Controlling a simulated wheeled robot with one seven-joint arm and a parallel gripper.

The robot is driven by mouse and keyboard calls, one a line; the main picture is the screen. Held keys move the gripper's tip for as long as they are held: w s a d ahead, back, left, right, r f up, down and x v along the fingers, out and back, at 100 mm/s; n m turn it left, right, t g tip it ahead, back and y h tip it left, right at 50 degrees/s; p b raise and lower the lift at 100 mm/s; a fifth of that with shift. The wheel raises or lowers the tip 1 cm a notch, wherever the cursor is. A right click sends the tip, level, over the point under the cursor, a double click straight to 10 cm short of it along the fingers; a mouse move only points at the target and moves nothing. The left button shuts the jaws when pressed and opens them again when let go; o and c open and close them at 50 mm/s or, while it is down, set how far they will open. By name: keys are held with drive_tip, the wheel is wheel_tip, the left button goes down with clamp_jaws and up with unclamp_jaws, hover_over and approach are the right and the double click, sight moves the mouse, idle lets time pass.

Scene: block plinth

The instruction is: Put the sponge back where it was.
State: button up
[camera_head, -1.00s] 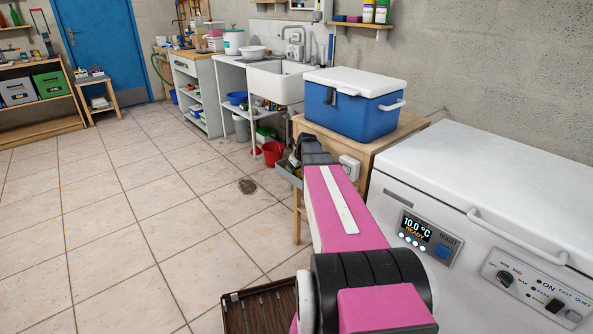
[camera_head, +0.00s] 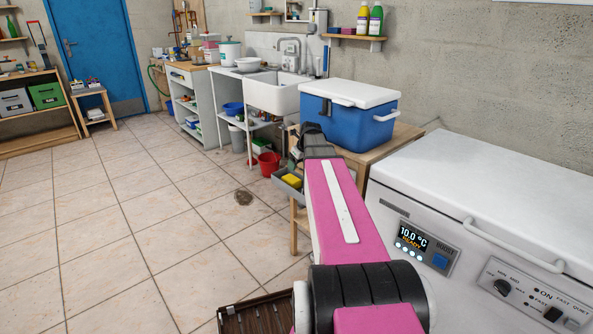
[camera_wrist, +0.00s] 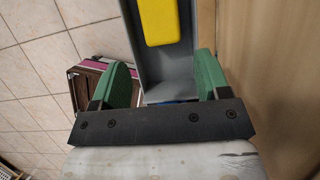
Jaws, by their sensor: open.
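The yellow sponge (camera_head: 291,181) lies in a narrow grey tray (camera_head: 287,190) at the side of the wooden stand. In the wrist view the sponge (camera_wrist: 160,20) shows at the top edge, partly cut off, inside the grey tray (camera_wrist: 150,75). My gripper (camera_wrist: 160,78) is open, its two green fingers on either side of the tray's near part, with nothing between them but the tray. The sponge is beyond the fingertips, apart from them. In the head view my pink arm reaches to the tray and hides part of it.
A blue cooler (camera_head: 348,115) with a white lid stands on the wooden stand (camera_head: 390,145). A white chest freezer (camera_head: 480,210) is at the right. A red bucket (camera_head: 268,163) and a sink (camera_head: 275,93) are beyond. The tiled floor at left is free.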

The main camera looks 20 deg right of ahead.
drive_tip(key=s+a+f+n+g, duration=0.1)
drive_tip(key=s+a+f+n, duration=0.4)
drive_tip(key=n, duration=0.5)
drive_tip(key=s+a+f+n+g+h, duration=0.1)
drive_tip(key=s+a+f+n, duration=0.4)
drive_tip(key=s+n, duration=0.5)
drive_tip(key=s+a+f+n+g, duration=0.2)
drive_tip(key=s+a+f+n, duration=0.3)
drive_tip(key=n, duration=0.6)
drive_tip(key=shift+s+a+f+n+h, duration=0.2)
drive_tip(key=shift+s+a+n+h, duration=0.1)
drive_tip(key=shift+s+a, duration=0.9)
